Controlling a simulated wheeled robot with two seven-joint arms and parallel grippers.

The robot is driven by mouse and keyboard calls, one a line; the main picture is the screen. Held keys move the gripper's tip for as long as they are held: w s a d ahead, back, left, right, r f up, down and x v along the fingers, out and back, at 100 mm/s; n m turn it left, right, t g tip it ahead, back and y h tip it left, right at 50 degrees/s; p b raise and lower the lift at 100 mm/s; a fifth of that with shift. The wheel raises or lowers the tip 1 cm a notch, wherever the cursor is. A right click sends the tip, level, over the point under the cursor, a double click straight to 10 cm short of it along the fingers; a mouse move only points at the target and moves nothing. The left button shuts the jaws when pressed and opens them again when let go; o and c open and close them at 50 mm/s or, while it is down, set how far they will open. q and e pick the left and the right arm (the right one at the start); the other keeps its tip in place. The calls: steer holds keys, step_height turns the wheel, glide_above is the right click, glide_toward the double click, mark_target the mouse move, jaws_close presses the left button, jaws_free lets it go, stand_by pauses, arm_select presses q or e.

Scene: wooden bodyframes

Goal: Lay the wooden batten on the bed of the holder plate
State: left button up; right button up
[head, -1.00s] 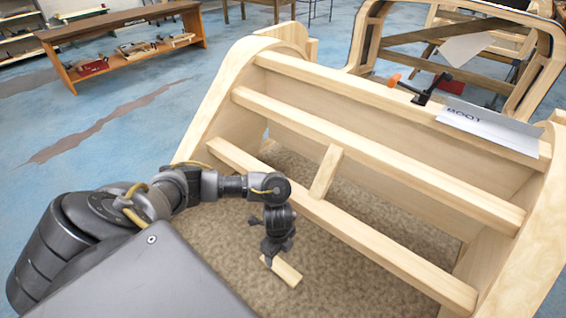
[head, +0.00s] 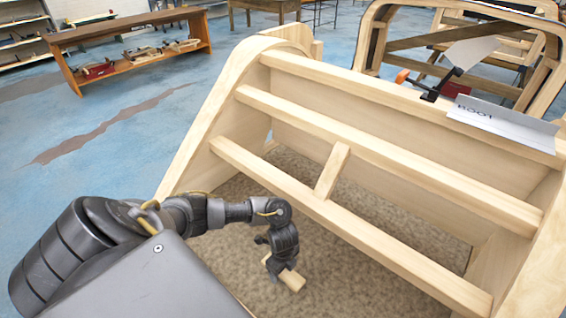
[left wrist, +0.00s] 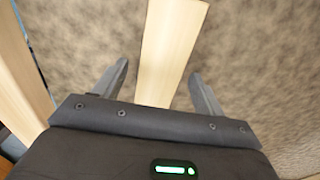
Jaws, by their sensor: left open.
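A short, pale wooden batten (head: 292,281) shows low in the middle of the head view, partly hidden by my left gripper (head: 271,272). In the left wrist view the batten (left wrist: 170,45) runs from the top edge down between the two fingers of my left gripper (left wrist: 160,88). The fingers are spread, with a gap visible on each side of the wood. Brown mottled flooring shows around the batten; I cannot tell whether the batten touches it. I cannot make out a holder plate for certain. My right gripper is not in view.
A large wooden bodyframe (head: 385,155) with long cross rails stands close in front of and right of my left arm. A short upright (head: 332,170) joins two rails. A clamp (head: 437,88) and a lettered white sheet (head: 503,125) sit on the top rail.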

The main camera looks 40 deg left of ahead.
arm_select(q)
steer(key=c, duration=1.2)
steer(key=shift+r, duration=0.6)
step_height(320, 180, up, 2)
steer(key=shift+r+p, duration=0.2)
steer(key=shift+p, duration=0.45)
steer(key=s+d+r+p, duration=0.8)
steer(key=s+d+r, duration=0.1)
steer(key=s, duration=0.2)
steer(key=shift+r, duration=0.25)
